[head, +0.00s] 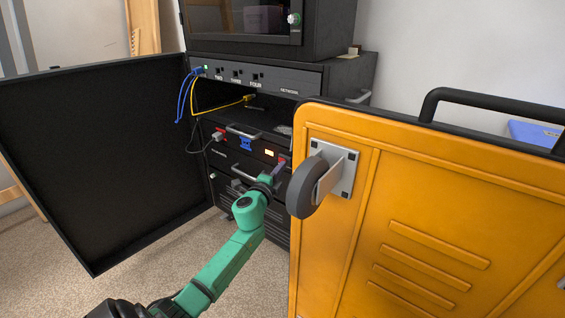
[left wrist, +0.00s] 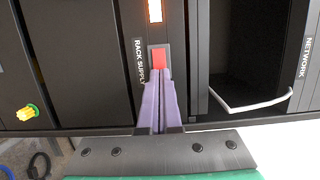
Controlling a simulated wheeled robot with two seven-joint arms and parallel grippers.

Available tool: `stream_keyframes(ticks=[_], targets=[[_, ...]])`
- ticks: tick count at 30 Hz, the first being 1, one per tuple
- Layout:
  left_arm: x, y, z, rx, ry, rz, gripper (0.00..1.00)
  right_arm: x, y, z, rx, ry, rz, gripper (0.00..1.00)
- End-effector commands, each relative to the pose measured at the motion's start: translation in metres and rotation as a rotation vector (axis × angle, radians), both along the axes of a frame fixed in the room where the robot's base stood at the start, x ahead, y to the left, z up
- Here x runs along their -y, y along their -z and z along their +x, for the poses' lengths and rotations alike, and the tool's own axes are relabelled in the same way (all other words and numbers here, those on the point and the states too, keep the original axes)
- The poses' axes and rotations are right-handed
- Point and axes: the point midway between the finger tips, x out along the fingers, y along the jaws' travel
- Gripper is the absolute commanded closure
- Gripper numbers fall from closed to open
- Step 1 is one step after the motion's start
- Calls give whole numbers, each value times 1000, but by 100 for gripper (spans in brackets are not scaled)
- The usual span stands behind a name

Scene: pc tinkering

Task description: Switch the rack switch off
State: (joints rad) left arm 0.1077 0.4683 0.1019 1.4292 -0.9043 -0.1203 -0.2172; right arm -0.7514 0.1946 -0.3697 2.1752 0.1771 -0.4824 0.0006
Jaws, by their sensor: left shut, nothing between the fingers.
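The rack switch (left wrist: 159,59) is a red rocker in a grey frame beside the label "RACK SUPPLY" in the left wrist view. An orange-white indicator light (left wrist: 155,10) glows near it, and it also shows lit in the head view (head: 269,152). My left gripper (left wrist: 160,82) is shut and empty, its purple fingers pointing at the switch. The fingertips overlap the lower edge of the switch in the picture; I cannot tell whether they touch it. In the head view my left gripper (head: 280,165) is at the rack front. My right gripper is out of view.
The open black rack door (head: 100,160) stands left of my arm. A yellow case (head: 430,220) with a grey wheel (head: 307,187) stands close on the right. Blue cables (head: 184,92) and a yellow cable (head: 220,107) hang at the upper rack. Carpet lies below.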

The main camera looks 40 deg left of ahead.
Motion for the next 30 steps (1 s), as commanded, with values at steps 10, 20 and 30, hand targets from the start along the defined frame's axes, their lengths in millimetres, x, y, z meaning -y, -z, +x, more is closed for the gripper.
stream_keyframes(ticks=[10, 20, 30], targets=[[0, 0, 2, 0, 0, 0, 100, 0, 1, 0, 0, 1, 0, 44], [-1, 0, 6, 1, -1, 0, 100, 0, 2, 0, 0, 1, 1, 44], [1, 0, -12, -3, 1, -2, 100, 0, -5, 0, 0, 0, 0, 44]])
